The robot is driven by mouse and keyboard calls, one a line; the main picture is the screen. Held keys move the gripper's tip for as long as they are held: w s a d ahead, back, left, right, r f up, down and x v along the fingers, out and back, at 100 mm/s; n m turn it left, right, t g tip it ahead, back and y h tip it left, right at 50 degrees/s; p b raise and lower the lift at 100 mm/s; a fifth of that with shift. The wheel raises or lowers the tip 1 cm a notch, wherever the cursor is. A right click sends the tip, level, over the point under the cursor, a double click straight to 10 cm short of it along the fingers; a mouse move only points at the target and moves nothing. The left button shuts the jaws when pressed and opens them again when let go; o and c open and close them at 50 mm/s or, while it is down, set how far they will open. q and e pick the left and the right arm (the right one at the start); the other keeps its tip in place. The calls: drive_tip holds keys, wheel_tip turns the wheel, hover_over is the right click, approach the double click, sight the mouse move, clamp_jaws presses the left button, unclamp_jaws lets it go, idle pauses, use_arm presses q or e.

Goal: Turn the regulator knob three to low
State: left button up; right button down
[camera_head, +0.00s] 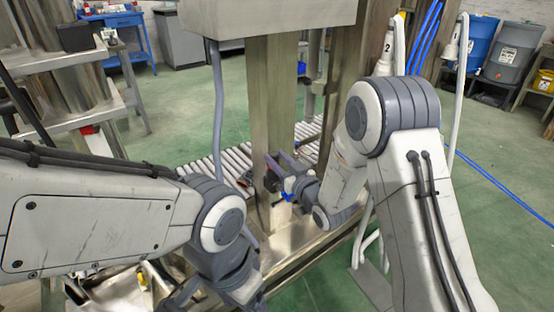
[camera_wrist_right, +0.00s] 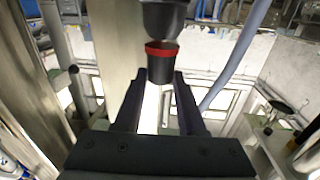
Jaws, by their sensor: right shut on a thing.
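A black regulator knob (camera_wrist_right: 185,98) with a red ring at its top hangs below a dark round body in the right wrist view. My right gripper (camera_wrist_right: 160,76) has its two fingers at either side of the knob and is shut on it. In the head view my right gripper (camera_head: 277,164) reaches in from the right to the metal column, beside a small dark fitting. No number or low mark on the knob is readable. My left arm comes in from the left and bends down to the bottom edge; its gripper fingers do not show.
A square metal column (camera_head: 272,95) stands in front of my right gripper, with a roller conveyor (camera_head: 207,168) behind. A grey hose (camera_head: 218,100) hangs left of the column. White hoses stand near my right arm. Green floor is open at the right.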

drive_tip(key=n+y, duration=0.1)
drive_tip(key=g+y, duration=0.1)
drive_tip(key=n+g+y, duration=0.1)
drive_tip(key=shift+w+d+n, duration=0.25)
drive_tip(key=shift+d+n, duration=0.05)
drive_tip(key=shift+d, duration=0.05)
drive_tip(key=shift+w+d+n+g+y+p, duration=0.15)
drive_tip(key=shift+n+g+y+p, duration=0.45)
drive_tip(key=shift+n+g+y, duration=0.7)
drive_tip(key=shift+w+n+g+y+p, duration=0.15)
drive_tip(key=shift+n+g+y+p, duration=0.6)
drive_tip(key=shift+g, duration=0.95)
drive_tip(key=shift+n, duration=0.25)
drive_tip(key=shift+c, duration=2.4)
unclamp_jaws()
drive_tip(key=p+v, duration=0.1)
drive_tip(key=v, duration=0.9)
drive_tip(key=shift+d+p, duration=0.25)
drive_tip(key=shift+p, duration=0.1)
